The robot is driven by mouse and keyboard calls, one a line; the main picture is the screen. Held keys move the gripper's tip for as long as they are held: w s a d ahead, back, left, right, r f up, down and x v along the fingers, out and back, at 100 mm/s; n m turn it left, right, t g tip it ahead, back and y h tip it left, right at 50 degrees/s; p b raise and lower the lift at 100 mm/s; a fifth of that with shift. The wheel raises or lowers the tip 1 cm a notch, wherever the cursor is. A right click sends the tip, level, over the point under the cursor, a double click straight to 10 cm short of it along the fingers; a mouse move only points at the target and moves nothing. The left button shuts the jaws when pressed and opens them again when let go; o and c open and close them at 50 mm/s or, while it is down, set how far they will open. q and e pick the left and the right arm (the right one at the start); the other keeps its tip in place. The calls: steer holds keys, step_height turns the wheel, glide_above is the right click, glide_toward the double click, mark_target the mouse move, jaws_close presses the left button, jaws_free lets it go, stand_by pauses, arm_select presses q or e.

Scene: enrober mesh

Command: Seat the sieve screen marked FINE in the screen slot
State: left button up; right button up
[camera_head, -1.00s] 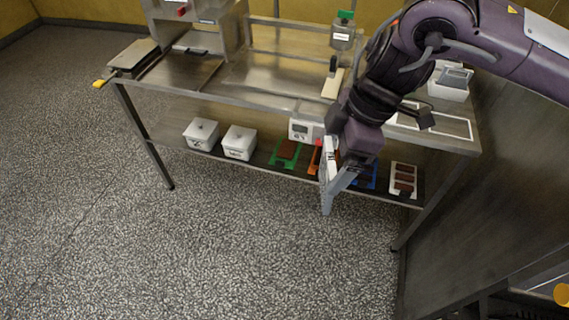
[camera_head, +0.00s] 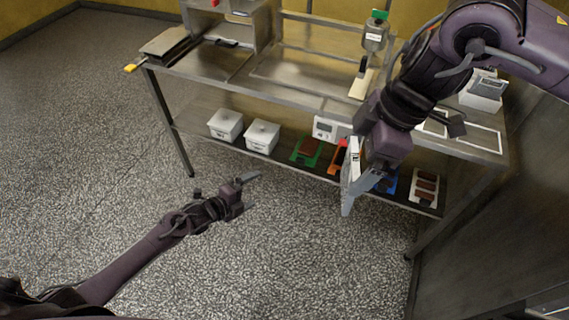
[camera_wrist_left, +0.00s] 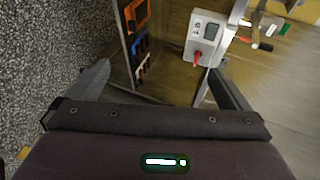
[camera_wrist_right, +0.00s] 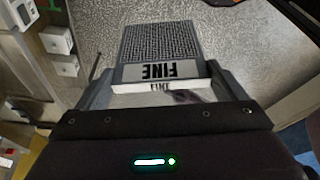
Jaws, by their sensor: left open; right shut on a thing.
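The sieve screen marked FINE (camera_wrist_right: 160,52) is a grey mesh plate with a white label edge, its lettering upside down in the right wrist view. My right gripper (camera_wrist_right: 165,88) is shut on its label end, and the mesh reaches out beyond the fingers. In the head view the screen (camera_head: 349,178) hangs steeply tilted under my right gripper (camera_head: 368,182), in front of the table's edge. My left gripper (camera_head: 248,188) is open and empty over the floor, left of the screen; its spread fingers show in the left wrist view (camera_wrist_left: 158,70). I cannot make out the screen slot.
A steel table (camera_head: 280,88) carries a machine (camera_head: 230,18) at back left and a green-capped bottle (camera_head: 375,35). The floor in front is clear.

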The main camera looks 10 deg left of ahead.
arm_select(q)
steer(key=d+r+m+g+h, duration=0.1)
steer(key=d+r+m+h, duration=0.3)
steer(key=r+m, duration=0.45)
steer(key=d+r+m+g+h, duration=0.2)
steer(key=d+r+m+h, duration=0.3)
steer(key=r, duration=0.6)
steer(key=m+g+h, duration=0.1)
steer(key=m+g, duration=0.7)
steer(key=m, duration=0.8)
glide_toward(346, 175)
steer(key=d, duration=1)
steer(key=shift+w+d, duration=0.1)
steer(key=shift+d, duration=0.3)
